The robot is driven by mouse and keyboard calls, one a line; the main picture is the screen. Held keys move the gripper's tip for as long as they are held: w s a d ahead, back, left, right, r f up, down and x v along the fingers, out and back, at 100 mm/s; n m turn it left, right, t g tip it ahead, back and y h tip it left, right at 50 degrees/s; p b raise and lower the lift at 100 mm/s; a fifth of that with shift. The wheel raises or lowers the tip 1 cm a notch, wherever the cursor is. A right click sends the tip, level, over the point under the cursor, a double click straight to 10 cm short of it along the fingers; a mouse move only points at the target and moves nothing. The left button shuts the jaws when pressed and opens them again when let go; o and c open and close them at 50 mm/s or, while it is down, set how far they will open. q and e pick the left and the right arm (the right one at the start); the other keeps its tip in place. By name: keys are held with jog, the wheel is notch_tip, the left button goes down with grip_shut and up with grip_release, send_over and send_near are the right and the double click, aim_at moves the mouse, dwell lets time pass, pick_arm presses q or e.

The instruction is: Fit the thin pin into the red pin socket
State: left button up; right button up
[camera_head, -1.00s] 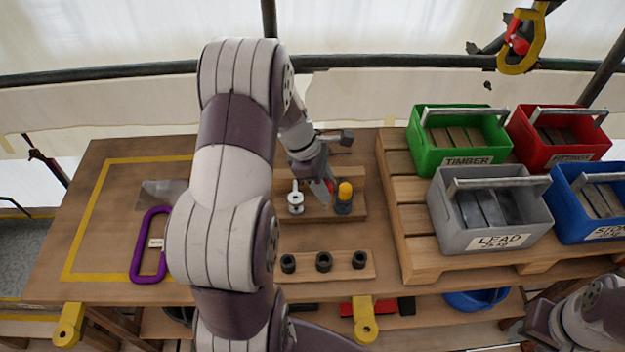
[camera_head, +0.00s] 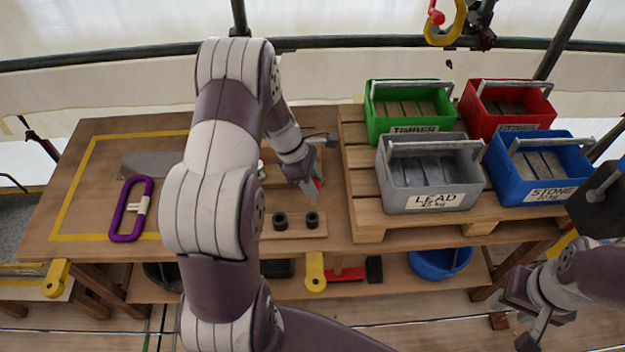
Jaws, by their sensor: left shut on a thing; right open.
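My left gripper (camera_head: 311,190) is shut on a small red-topped piece (camera_head: 318,184), probably the pin, just above the back edge of the socket strip (camera_head: 298,232). The gripper hides most of the piece. Two dark ring sockets show on the strip, one to the left (camera_head: 280,221) and one to the right (camera_head: 312,220). My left arm covers the strip's left end. No red marking on a socket can be made out. My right gripper (camera_head: 518,318) is open and empty at the lower right, away from the table.
A pallet (camera_head: 368,220) on the right bears green (camera_head: 385,122), red (camera_head: 480,125), grey (camera_head: 400,195) and blue (camera_head: 515,180) crates. A purple handle (camera_head: 121,208) lies on the left of the table. A blue bucket (camera_head: 440,265) is on the lower shelf.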

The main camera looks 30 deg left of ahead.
pick_arm(q)
jog(key=f+b, duration=0.1)
jog(key=f, duration=0.1)
jog(key=f+b, duration=0.1)
jog(key=f, duration=0.1)
jog(key=shift+a, duration=0.4)
jog(key=shift+d+f+b, duration=0.2)
jog(key=shift+f+b, duration=0.35)
jog(key=shift+f, duration=0.15)
jog(key=shift+a, duration=0.1)
jog(key=shift+r, duration=0.1)
jog(key=shift+p, duration=0.55)
jog(key=shift+f+b, duration=1.9)
jog(key=shift+f, duration=0.7)
